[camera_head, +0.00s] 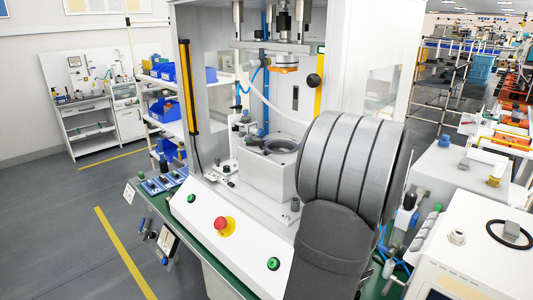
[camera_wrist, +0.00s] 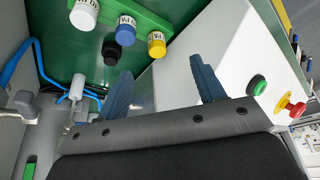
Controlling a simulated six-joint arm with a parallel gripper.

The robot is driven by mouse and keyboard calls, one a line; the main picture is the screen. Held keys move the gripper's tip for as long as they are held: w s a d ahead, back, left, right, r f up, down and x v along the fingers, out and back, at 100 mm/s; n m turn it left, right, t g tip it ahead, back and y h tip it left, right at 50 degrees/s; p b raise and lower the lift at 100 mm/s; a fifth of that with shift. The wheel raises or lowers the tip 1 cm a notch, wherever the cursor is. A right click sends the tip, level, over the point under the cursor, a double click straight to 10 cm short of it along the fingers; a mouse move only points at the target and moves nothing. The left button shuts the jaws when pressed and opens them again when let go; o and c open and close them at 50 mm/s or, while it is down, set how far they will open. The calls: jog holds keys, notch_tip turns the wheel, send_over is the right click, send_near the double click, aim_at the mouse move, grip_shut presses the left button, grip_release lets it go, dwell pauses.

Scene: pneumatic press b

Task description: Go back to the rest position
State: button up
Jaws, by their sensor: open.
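My gripper (camera_wrist: 161,68) shows in the wrist view with its two blue fingers spread apart and nothing between them. It is beside the white sloped control panel (camera_wrist: 205,45), over the green table surface (camera_wrist: 55,20). In the head view my grey arm stands in front of the right side of the press (camera_head: 265,172) and hides my gripper. The press fixture shows no part that I can make out in its round opening.
The panel carries a red emergency button (camera_head: 223,224) and a green button (camera_head: 273,263), close to my arm. In the wrist view, several labelled containers, including a yellow one (camera_wrist: 156,45), sit near a green holder. Blue tubing (camera_wrist: 36,62) runs at left.

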jog(key=s+a+r+n+y, duration=0.1)
jog(key=s+a+r+n, duration=0.3)
jog(key=s, duration=0.1)
jog(key=shift+a+r+g+y, duration=0.25)
jog(key=shift+a+g+y, duration=0.05)
jog(key=shift+y, duration=0.1)
jog(key=o, duration=0.8)
jog(key=s+d+f+n+t+h, duration=0.3)
jog(key=s+f+n+h, duration=0.3)
jog(key=f, duration=0.4)
jog(key=w+a+r+n+t, duration=0.1)
jog(key=a+r+n+t, duration=0.2)
jog(key=a+t, duration=0.1)
jog(key=shift+h, duration=0.3)
jog(key=x, duration=0.9)
jog(key=shift+w+a, duration=0.1)
jog(key=shift+w, duration=0.35)
jog(key=v, duration=1)
jog(key=shift+s, duration=0.15)
